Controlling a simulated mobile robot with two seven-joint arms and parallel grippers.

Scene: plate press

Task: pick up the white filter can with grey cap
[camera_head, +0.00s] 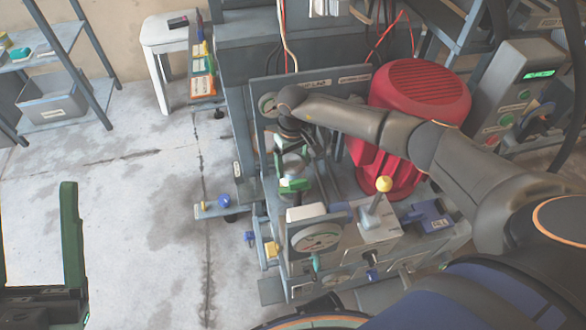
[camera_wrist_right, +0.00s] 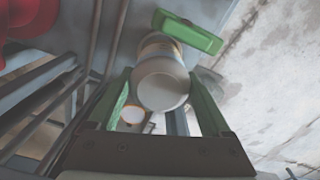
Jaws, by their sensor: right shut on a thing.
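The white filter can with grey cap (camera_wrist_right: 163,85) sits between the green fingers of my right gripper (camera_wrist_right: 161,90), its pale round end facing the wrist camera. In the head view the can (camera_head: 292,165) shows small and partly hidden below my right wrist. My right gripper (camera_head: 293,155) is shut on the can at the left side of the press. A green bar-shaped part (camera_wrist_right: 188,31) lies just beyond the can; it also shows in the head view (camera_head: 295,185). My left gripper (camera_head: 38,255) is at the lower left, fingers apart and empty, partly cut off.
A red motor (camera_head: 418,95) stands right of the gripper. A gauge (camera_head: 317,238) and a yellow-knobbed lever (camera_head: 383,185) are in front. A control box (camera_head: 515,90) stands at right. A shelf with a grey bin (camera_head: 52,98) is at left. The floor (camera_head: 130,190) left of the press is clear.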

